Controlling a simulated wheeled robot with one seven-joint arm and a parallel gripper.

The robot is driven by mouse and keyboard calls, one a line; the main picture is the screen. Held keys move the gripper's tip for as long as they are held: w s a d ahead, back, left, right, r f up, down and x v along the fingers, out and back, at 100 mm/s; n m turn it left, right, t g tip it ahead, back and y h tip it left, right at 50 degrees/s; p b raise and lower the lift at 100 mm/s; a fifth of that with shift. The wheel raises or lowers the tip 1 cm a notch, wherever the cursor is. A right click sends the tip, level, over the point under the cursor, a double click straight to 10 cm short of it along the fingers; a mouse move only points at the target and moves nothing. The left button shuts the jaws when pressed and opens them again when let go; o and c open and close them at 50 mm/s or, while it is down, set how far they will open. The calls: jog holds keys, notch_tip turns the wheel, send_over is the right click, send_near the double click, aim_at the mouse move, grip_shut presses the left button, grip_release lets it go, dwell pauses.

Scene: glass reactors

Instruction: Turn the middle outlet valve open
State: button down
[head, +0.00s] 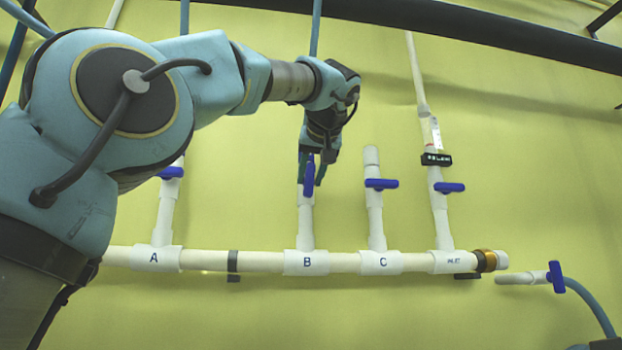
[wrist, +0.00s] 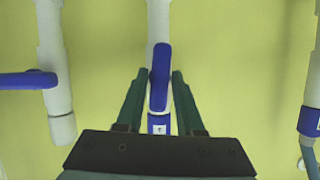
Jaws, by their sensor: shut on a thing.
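The middle outlet valve is on the white pipe branch marked B (head: 307,262). Its blue handle (head: 308,176) stands upright, in line with the branch pipe. My gripper (head: 313,178) reaches down from above and is shut on this handle. In the wrist view the blue handle (wrist: 160,78) lies lengthwise between the two green fingers of my gripper (wrist: 160,74), in line with the white pipe behind it. The fingers hide part of the valve body in the head view.
Valve A's blue handle (head: 171,172), valve C's blue handle (head: 381,184) and the inlet's blue handle (head: 450,188) lie crosswise to their pipes. C's branch stands close to the right of B. A separate hose with a blue valve (head: 556,277) is at the lower right.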

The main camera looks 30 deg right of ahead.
dwell(0.5)
jog(key=c, duration=0.7)
grip_release()
jog(key=shift+s, duration=0.1)
jog(key=v, duration=1)
jog(key=shift+s+a+r, duration=0.15)
jog(key=shift+s+a, duration=0.05)
jog(key=shift+s, duration=0.05)
